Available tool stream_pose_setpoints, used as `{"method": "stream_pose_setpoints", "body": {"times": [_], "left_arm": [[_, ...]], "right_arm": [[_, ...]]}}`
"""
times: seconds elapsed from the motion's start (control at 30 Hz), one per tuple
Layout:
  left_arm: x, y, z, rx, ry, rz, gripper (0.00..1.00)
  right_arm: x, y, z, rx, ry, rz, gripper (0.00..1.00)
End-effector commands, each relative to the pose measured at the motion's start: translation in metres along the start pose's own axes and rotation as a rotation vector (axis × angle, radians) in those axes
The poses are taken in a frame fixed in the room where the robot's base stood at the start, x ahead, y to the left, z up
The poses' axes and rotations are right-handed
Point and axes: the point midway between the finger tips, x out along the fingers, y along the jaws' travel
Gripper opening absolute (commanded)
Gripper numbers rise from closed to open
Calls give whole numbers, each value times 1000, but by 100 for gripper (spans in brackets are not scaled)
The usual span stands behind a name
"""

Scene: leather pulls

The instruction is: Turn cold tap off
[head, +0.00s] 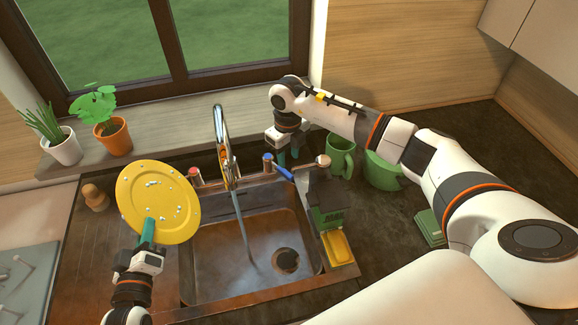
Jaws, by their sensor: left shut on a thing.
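The cold tap (268,163) has a blue top and stands just right of the chrome faucet (220,135). A stream of water (244,232) runs from the faucet into the sink (208,268). My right gripper (289,158) is behind and to the right of the cold tap, pointing down, with its teal fingers apart and nothing seen between them. It looks close to the tap, but I cannot tell whether it touches. My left gripper (148,232) is shut on the rim of a yellow plate (172,192) with pale spots, held up left of the sink.
A red-topped tap (195,176) stands left of the faucet. A green mug (341,155) stands right of my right gripper. Potted plants line the sill.

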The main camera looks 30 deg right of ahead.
Motion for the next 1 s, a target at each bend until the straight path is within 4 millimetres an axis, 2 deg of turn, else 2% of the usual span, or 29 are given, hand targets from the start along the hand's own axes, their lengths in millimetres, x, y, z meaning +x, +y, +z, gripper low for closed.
{"method": "stream_pose_setpoints", "body": {"times": [0.03, 0.2, 0.33, 0.5, 0.73, 0.77, 0.9, 1.0], "left_arm": [[0, -6, 7, 0, -4, -3, 0], [-1, -11, 13, 0, -4, -2, 0], [-1, -13, 16, 0, -4, -2, 0], [-1, -14, 17, 0, -3, -2, 0], [-1, -13, 16, 0, -3, -2, 0], [-1, -13, 16, 0, -3, -2, 0], [-1, -13, 16, 0, -3, -2, 0], [-1, -13, 16, 0, -3, -2, 0]], "right_arm": [[9, -1, 2, -1, -6, -2, 37], [40, -1, 1, -1, -3, -2, 37], [56, -1, 0, 0, -3, -3, 37], [65, 0, 0, -1, 0, -1, 37], [66, 0, 0, -1, 0, -1, 37], [66, 0, 0, -1, 0, -1, 36], [66, 0, 0, -1, 1, -1, 13], [66, 0, 0, -1, 1, -1, 0]]}}
